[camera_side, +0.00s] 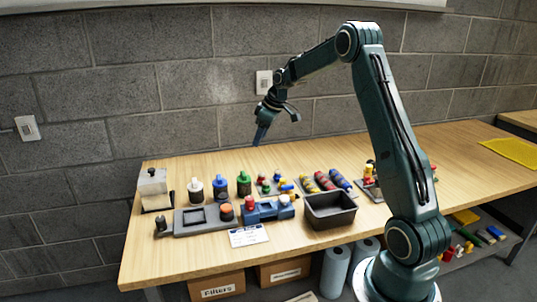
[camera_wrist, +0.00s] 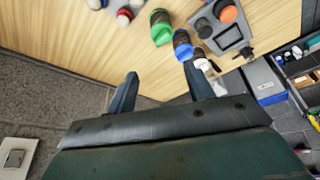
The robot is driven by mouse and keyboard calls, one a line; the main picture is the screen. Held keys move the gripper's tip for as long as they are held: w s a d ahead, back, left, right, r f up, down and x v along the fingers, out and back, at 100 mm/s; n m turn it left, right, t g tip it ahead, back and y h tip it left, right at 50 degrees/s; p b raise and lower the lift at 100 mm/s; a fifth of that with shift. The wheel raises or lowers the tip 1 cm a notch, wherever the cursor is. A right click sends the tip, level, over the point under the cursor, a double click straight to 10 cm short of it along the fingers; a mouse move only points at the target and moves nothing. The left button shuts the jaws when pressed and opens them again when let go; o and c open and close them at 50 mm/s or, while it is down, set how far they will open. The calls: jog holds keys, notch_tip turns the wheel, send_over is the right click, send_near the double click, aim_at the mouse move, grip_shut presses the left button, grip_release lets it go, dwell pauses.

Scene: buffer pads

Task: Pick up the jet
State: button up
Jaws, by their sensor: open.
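My gripper (camera_side: 277,125) is open and empty, raised above the back of the table. In the wrist view its two fingers (camera_wrist: 160,86) stand apart with nothing between them. I cannot tell which thing is the jet. A green bottle (camera_side: 243,184), a blue bottle (camera_side: 221,188) and a white bottle (camera_side: 196,190) stand in a row below and left of my gripper. The green bottle (camera_wrist: 160,28) and blue bottle (camera_wrist: 182,46) also show in the wrist view, beyond the fingers.
A grey tray (camera_side: 181,219) with a square recess and a blue fixture (camera_side: 262,212) lie in front of the bottles. An open black bin (camera_side: 331,223) stands right of them, with coloured rolls (camera_side: 340,181) behind. A grey wall (camera_side: 150,90) rises behind the table.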

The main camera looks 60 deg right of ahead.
send_near(262, 174)
notch_tip(262, 174, up, 3)
jog(key=shift+s+d+f, duration=0.1)
jog(key=shift+s+d, duration=0.2)
jog(key=shift+d, duration=0.05)
jog(key=shift+f, duration=0.1)
jog(key=shift+x, duration=4.15)
jog(key=shift+w+a+f, duration=0.1)
jog(key=shift+a+f, duration=0.05)
jog(key=shift+x, duration=2.5)
jog(key=c, duration=0.9)
